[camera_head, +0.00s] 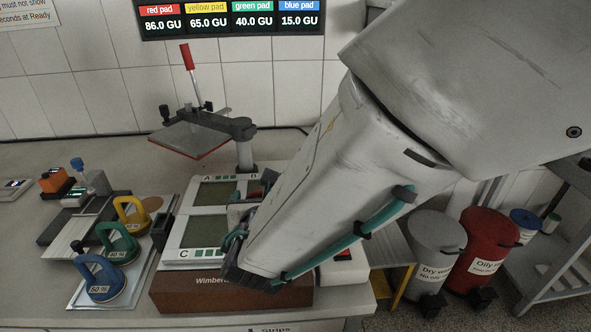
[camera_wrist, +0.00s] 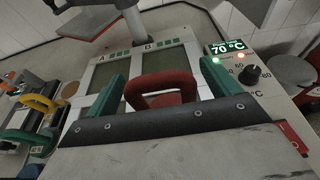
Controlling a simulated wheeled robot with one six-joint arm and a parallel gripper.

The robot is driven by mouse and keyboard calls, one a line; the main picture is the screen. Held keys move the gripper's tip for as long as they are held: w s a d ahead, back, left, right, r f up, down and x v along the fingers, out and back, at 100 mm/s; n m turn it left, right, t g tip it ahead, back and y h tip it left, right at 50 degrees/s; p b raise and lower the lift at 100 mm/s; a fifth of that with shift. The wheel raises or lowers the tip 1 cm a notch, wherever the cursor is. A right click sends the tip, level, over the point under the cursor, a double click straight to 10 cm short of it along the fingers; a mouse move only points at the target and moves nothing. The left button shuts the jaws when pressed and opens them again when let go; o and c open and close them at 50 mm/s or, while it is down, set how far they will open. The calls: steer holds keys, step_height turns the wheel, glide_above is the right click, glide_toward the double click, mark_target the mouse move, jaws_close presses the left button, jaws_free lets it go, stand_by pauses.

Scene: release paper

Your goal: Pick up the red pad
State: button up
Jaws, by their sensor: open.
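The red pad (camera_wrist: 165,86) shows in the wrist view as a dark red arched handle with a red base below it, on the press bed with plates marked A and B. My gripper (camera_wrist: 166,80) is open, with one teal finger left of the handle and one right of it. The handle stands between the fingers, apparently without contact. The pad's lower part is hidden behind my gripper's dark front edge. In the head view my gripper (camera_head: 238,240) is low over the press bed and mostly hides the pad.
Yellow (camera_head: 132,213), green (camera_head: 118,244) and blue (camera_head: 101,278) pads stand on a tray left of the press (camera_head: 205,225). The press's raised plate (camera_head: 188,137) and red-tipped lever (camera_head: 187,57) are behind. A controller (camera_wrist: 248,72) reading 70 °C is on the right. A sign (camera_head: 232,18) lists 86.0 GU for red pad.

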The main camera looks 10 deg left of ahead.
steer(key=shift+w, duration=0.15)
steer(key=c, duration=1.5)
steer(key=shift+c, duration=1.1)
steer(key=shift+r, duration=0.1)
